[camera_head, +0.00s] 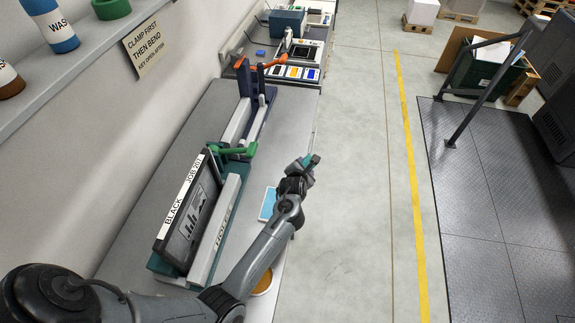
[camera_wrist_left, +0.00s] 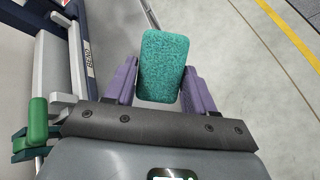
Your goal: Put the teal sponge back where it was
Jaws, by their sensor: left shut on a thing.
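The teal sponge (camera_wrist_left: 162,66) is a speckled rounded block between the purple fingers of my left gripper (camera_wrist_left: 160,88) in the left wrist view. The gripper is shut on it. In the head view, my left gripper (camera_head: 309,161) is above the bench's right edge, with a small part of the teal sponge (camera_head: 315,158) showing at its tip. A light blue rectangle (camera_head: 268,204) lies on the bench behind my left forearm, partly hidden by it. My right gripper is not in view.
The bench (camera_head: 288,125) holds a rack with a black framed panel (camera_head: 188,215) and green (camera_head: 236,150) and orange (camera_head: 262,66) handles. An orange round dish (camera_head: 263,283) is partly hidden by my arm. A shelf (camera_head: 60,75) overhangs at upper left. Open floor lies right of the bench.

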